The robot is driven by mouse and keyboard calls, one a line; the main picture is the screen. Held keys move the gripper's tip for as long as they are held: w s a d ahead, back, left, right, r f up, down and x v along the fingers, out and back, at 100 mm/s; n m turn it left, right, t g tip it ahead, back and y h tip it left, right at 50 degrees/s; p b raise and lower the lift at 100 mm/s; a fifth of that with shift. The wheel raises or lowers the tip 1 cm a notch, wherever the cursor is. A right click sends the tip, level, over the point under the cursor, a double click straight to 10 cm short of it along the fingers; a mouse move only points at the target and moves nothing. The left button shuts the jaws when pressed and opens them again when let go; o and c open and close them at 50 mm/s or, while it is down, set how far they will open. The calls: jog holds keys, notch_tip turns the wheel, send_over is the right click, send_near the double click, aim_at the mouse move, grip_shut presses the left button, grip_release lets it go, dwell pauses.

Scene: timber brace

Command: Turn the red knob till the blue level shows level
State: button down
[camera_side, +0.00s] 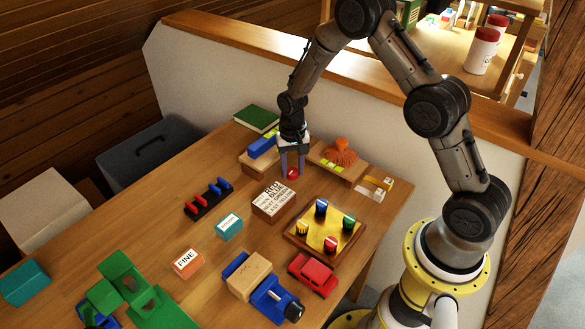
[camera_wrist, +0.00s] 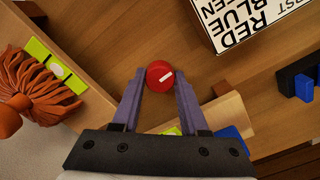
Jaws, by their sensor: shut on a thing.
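The red knob (camera_side: 293,173) is at the back of the table, between the fingertips of my gripper (camera_side: 292,166). In the wrist view the red knob (camera_wrist: 159,75) is round, with a white mark on its top slanting up to the right. My gripper (camera_wrist: 159,88) is shut on it, one finger at each side. The blue level (camera_side: 262,146) lies on a wooden piece just left of my gripper. In the wrist view only part of the blue level (camera_wrist: 231,136) shows, beside the right finger. I cannot read its bubble.
A printed wooden block (camera_side: 273,200) stands just in front of the knob. An orange tufted thing (camera_side: 341,151) sits on wood to the right. A black rack (camera_side: 209,199) and a tray with coloured knobs (camera_side: 325,228) are nearer the front.

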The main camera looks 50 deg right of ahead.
aim_at(293, 171)
jog(key=shift+n, duration=0.3)
jog(key=n, duration=0.4)
jog(key=shift+n, duration=0.4)
jog(key=n, duration=0.5)
jog(key=shift+n, duration=0.4)
jog(key=shift+r, duration=0.1)
jog(key=shift+c, duration=2.1)
grip_release()
notch_tip(293, 171, up, 14)
